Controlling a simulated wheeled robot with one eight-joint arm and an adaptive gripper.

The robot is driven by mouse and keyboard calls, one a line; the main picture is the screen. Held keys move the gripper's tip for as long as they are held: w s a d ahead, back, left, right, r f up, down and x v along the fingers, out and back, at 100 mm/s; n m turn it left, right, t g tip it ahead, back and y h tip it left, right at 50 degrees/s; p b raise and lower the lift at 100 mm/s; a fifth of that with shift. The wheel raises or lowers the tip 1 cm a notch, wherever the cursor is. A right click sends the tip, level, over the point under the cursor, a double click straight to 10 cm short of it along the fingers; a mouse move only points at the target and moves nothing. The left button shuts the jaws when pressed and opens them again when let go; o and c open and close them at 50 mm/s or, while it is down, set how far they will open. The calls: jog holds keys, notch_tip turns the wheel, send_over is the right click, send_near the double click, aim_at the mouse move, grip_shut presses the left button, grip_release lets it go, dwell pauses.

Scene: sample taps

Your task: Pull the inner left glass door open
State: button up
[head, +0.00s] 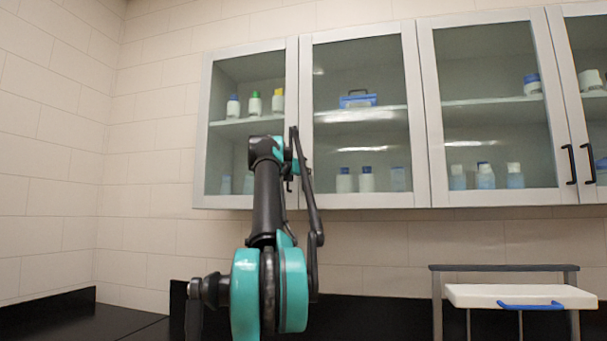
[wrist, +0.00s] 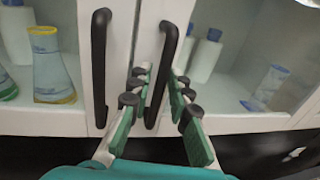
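The inner left glass door (head: 424,150) is the second from the left on the wall cabinet, with a pale frame; it looks closed. Its black upright bar handle (wrist: 170,42) shows in the wrist view, right of the outer left door's similar handle (wrist: 99,55). My gripper (wrist: 161,90) is open, with one finger on each side of the inner left handle's lower part. I cannot tell whether either finger touches it. The left finger is between the two handles. In the head view my arm largely hides the gripper and the handles.
The outer left door (head: 206,150) also looks closed. Below right is a white tray (head: 470,295) with a blue handle on a grey stand. A black counter (head: 60,312) runs below.

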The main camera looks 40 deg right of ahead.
grip_shut()
dwell(0.4)
